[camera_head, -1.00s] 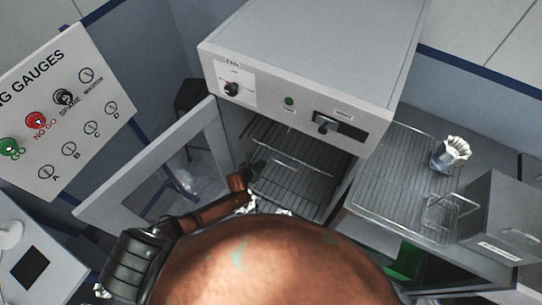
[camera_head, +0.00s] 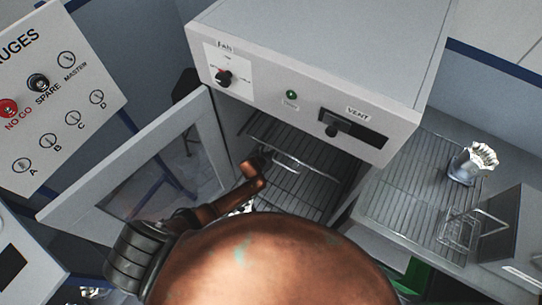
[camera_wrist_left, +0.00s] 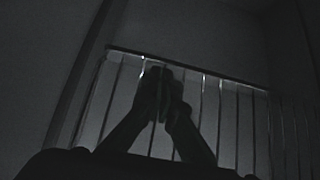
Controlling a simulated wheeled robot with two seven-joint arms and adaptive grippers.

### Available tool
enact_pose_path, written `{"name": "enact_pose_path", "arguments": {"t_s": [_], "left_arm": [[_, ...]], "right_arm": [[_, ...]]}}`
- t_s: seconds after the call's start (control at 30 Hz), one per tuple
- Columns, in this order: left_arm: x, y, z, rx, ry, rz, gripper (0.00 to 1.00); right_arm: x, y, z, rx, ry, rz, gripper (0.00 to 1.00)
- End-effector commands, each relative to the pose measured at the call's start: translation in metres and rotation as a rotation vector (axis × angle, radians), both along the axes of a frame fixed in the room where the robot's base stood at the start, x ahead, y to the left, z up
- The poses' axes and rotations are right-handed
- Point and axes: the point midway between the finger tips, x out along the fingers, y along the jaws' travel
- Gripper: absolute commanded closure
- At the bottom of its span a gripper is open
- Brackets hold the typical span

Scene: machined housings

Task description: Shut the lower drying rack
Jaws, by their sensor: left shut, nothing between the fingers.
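The drying oven (camera_head: 310,75) stands open, with wire racks inside its dark chamber. The lower drying rack (camera_head: 295,198) shows as a set of wires low in the chamber, partly hidden behind my arm. An upper rack (camera_head: 310,150) lies above it. My left gripper (camera_head: 264,158) is at the chamber opening, at the left side of the racks, shut and empty. In the left wrist view its closed fingertips (camera_wrist_left: 165,88) overlap the wires and crossbar of a rack (camera_wrist_left: 215,85); whether they touch is unclear. My right gripper is not in view.
The oven's glazed door (camera_head: 150,180) hangs open to the left, close to my left arm. A wire rack on the right bench (camera_head: 405,205) holds a crinkled metal cup (camera_head: 473,162) and a small wire basket. A gauge panel (camera_head: 60,105) stands at the left.

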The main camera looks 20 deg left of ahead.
Motion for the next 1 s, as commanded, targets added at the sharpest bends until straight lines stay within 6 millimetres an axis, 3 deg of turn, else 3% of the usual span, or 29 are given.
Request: {"name": "enact_pose_path", "arguments": {"t_s": [0.47,0.8,1.0], "left_arm": [[0.002,0.004,0.0,0.002,0.001,0.006,1.0],[0.043,-0.007,-0.002,0.003,-0.001,-0.001,1.0],[0.048,-0.006,-0.001,0.002,0.002,0.004,1.0]], "right_arm": [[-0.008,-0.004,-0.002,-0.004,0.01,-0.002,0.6],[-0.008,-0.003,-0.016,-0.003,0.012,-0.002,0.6],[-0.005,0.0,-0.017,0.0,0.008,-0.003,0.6]]}}
